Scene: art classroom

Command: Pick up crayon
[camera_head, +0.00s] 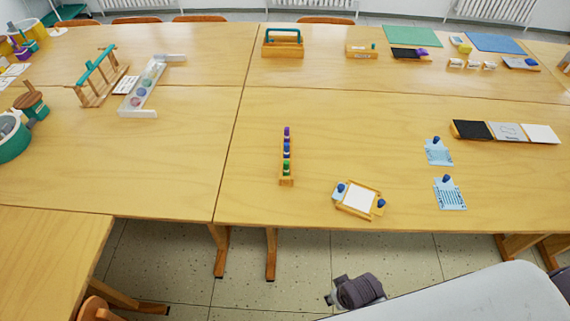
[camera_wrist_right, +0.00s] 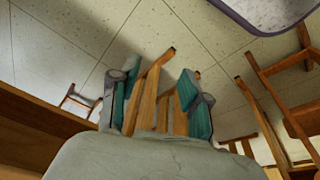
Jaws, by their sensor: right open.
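I cannot make out a crayon for certain. My left gripper is not in view.
A small wooden frame with a white sheet (camera_head: 359,198) lies right of the rack. Two light-blue cards (camera_head: 438,153) (camera_head: 450,195) and a dark, grey and white strip (camera_head: 507,132) lie further right. A wooden carrier (camera_head: 283,47) stands behind.

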